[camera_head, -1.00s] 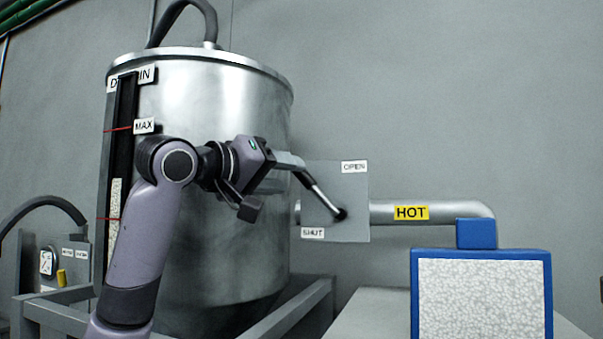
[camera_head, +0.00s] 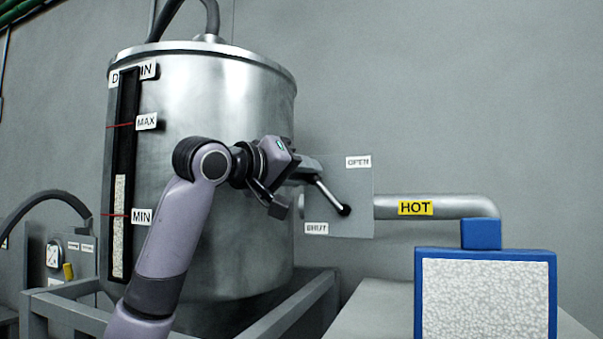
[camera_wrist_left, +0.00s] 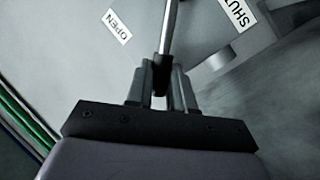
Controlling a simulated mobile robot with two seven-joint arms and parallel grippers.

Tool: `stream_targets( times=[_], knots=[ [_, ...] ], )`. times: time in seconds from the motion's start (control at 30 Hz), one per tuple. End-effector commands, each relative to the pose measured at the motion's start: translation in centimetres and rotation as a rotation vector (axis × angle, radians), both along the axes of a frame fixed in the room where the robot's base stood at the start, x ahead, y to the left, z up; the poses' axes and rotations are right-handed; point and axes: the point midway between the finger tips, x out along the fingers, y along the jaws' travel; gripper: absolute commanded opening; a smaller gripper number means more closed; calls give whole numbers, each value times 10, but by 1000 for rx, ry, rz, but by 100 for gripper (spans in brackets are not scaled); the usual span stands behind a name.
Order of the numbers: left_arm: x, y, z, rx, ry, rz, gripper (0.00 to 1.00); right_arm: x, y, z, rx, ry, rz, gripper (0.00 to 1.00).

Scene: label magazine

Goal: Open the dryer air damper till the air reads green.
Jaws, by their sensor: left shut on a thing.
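The damper lever (camera_head: 331,195) is a metal rod on a grey plate (camera_head: 352,222), with a dark pivot at its lower right end. It slants up and left from the pivot, between the OPEN label (camera_head: 358,162) at the top and the SHUT label (camera_head: 317,228) at the lower left. My left gripper (camera_head: 314,176) is shut on the lever's upper part. In the left wrist view the lever (camera_wrist_left: 168,35) passes between both fingers of my left gripper (camera_wrist_left: 163,75). My right gripper is out of view.
A large metal drum (camera_head: 215,90) stands behind my left arm, on a grey frame. A HOT pipe (camera_head: 455,206) runs right from the plate. A blue-framed box (camera_head: 486,254) stands at the lower right.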

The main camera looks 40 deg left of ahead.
Motion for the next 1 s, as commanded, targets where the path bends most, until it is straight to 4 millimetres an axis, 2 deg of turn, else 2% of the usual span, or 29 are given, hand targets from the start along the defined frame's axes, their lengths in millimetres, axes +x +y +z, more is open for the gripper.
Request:
stream_targets(
  times=[0.4, 0.77, 0.8, 0.83, 0.87, 1.0],
  knots=[
    [5, -23, 17, 302, 71, 0, 0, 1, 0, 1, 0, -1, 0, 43],
    [6, -24, 17, 323, 77, 0, 0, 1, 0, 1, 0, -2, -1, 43],
    [6, -24, 17, 322, 77, 0, 35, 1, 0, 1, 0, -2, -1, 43],
    [6, -24, 17, 322, 77, 0, 45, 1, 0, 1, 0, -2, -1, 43],
    [6, -24, 17, 322, 77, 0, 48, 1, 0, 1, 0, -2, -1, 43],
    [6, -24, 17, 321, 77, 0, 48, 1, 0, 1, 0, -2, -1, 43]
  ],
)
